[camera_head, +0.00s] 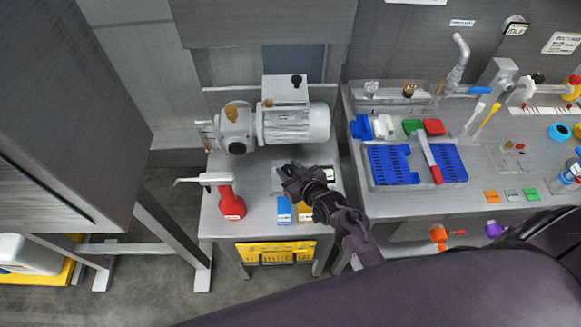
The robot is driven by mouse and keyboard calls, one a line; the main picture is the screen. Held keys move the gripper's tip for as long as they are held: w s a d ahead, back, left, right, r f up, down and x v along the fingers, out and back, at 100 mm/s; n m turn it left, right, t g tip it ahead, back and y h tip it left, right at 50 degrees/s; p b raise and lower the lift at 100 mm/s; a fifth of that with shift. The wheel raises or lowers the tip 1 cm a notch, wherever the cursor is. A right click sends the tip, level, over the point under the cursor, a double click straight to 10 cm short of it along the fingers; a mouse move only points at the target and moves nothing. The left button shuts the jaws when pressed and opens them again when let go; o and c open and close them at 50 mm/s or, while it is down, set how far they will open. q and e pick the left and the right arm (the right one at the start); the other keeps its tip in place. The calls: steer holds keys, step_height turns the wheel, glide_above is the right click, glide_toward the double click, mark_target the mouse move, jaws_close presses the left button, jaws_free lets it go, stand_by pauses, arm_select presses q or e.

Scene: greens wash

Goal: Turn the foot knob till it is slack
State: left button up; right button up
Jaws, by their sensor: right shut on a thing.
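A grey motor-and-pump unit (292,124) stands at the back of the small steel table (250,200). My right gripper (286,176) is in front of it, over a grey plate-like part (277,186) on the table. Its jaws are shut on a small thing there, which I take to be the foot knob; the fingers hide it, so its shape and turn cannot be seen. My left gripper is not in view.
A red oil can (231,203) with a long spout stands left on the table. A yellow bin (276,252) hangs under the front edge. The right-hand bench holds blue trays (391,166) and tools.

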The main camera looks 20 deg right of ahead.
steer(key=shift+a+m+h, duration=0.1)
steer(key=shift+m+h, duration=0.5)
steer(key=shift+h, duration=0.1)
steer(key=o, duration=1)
steer(key=shift+s, duration=0.1)
steer(key=b+v, duration=0.1)
steer(key=v, duration=0.6)
steer(key=shift+s, duration=0.3)
